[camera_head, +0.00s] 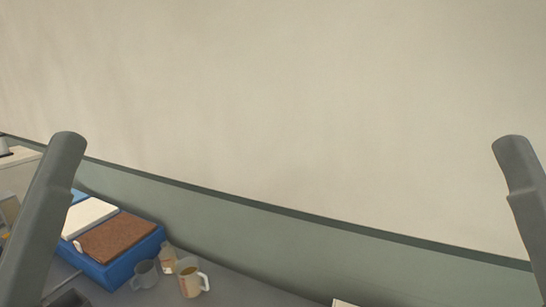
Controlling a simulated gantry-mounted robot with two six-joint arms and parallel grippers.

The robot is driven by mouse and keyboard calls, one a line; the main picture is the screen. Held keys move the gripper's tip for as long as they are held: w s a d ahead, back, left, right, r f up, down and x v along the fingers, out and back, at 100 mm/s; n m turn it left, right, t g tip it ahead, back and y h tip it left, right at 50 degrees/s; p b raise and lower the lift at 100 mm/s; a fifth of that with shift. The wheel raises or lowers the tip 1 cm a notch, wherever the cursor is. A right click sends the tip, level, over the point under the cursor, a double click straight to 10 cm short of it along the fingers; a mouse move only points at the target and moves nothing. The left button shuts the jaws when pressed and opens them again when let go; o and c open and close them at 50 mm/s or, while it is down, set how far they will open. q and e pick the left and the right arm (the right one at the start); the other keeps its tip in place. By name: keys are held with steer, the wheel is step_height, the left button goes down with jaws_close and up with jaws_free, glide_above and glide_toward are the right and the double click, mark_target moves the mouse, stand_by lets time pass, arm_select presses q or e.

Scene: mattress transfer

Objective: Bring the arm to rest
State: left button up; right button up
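My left arm rises as a grey link at the left edge of the head view, and my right arm rises as a similar grey link at the right edge. Both links stand tilted, with their rounded upper ends in view. Neither gripper's fingers can be seen, so what they hold is hidden. A blue box (127,264) at the lower left carries a brown slab (114,236) and a white slab (90,217) side by side on top. My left arm link partly covers the box's left side.
Beside the box on the grey table (235,287) stand a grey mug (145,274), a small bottle (168,259) and a cream mug (190,282). A pale object (343,303) is cut off at the bottom edge. A green-grey panel (300,246) and a beige wall (300,100) rise behind.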

arm_select(q)
step_height(320, 180, up, 25)
steer(key=p, duration=2.3)
arm_select(e)
step_height(320, 180, up, 25)
arm_select(q)
step_height(320, 180, down, 28)
steer(key=b, duration=2.8)
steer(key=shift+r, duration=0.15)
arm_select(e)
step_height(320, 180, down, 28)
steer(key=shift+r, duration=0.25)
